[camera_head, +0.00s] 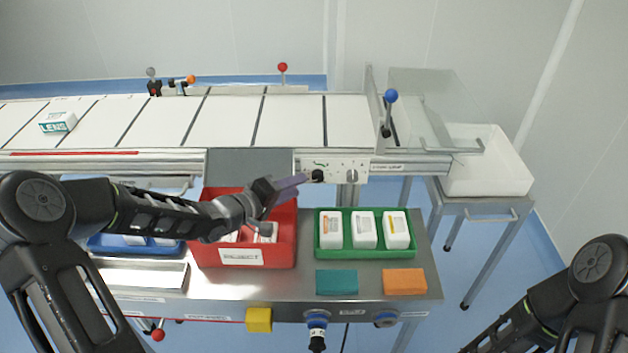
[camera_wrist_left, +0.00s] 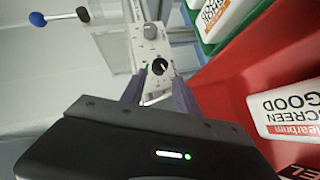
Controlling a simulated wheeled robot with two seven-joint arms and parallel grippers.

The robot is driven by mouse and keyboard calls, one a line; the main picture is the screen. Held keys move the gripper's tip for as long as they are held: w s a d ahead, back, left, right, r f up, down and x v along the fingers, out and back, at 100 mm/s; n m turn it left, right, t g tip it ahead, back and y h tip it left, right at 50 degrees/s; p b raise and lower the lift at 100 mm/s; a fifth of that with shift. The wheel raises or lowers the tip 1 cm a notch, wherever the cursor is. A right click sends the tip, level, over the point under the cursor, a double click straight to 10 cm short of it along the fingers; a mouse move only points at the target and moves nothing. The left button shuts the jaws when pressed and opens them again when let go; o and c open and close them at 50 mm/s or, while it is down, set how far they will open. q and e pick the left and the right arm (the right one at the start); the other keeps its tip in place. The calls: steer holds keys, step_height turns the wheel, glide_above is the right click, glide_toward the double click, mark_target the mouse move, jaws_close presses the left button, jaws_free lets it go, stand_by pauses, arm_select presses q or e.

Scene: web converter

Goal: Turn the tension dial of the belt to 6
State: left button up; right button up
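A pale control panel (camera_head: 332,166) sits on the front side of the belt (camera_head: 290,120). It carries a black dial (camera_head: 318,176) with a white pointer mark and a grey knob (camera_head: 352,177) to its right. The scale numbers are too small to read. My left gripper (camera_head: 303,178) reaches in from the left, its purple fingertips close to the black dial. In the left wrist view its fingers are apart, with the black dial (camera_wrist_left: 160,66) ahead between the tips; I cannot tell whether they touch it. My right arm shows at the lower right, its gripper out of view.
A red reject bin (camera_head: 242,257) with boxes stands below my left gripper. A green tray (camera_head: 365,251) with white packs is to its right. Teal (camera_head: 336,282) and orange (camera_head: 404,282) blocks lie in front. A blue-knobbed lever (camera_head: 391,96) rises behind the panel.

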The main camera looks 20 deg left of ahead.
mark_target(315, 179)
arm_select(q)
steer(key=shift+b+x, duration=0.3)
steer(key=shift+x, duration=3.65)
steer(key=shift+c, duration=0.3)
jaws_close()
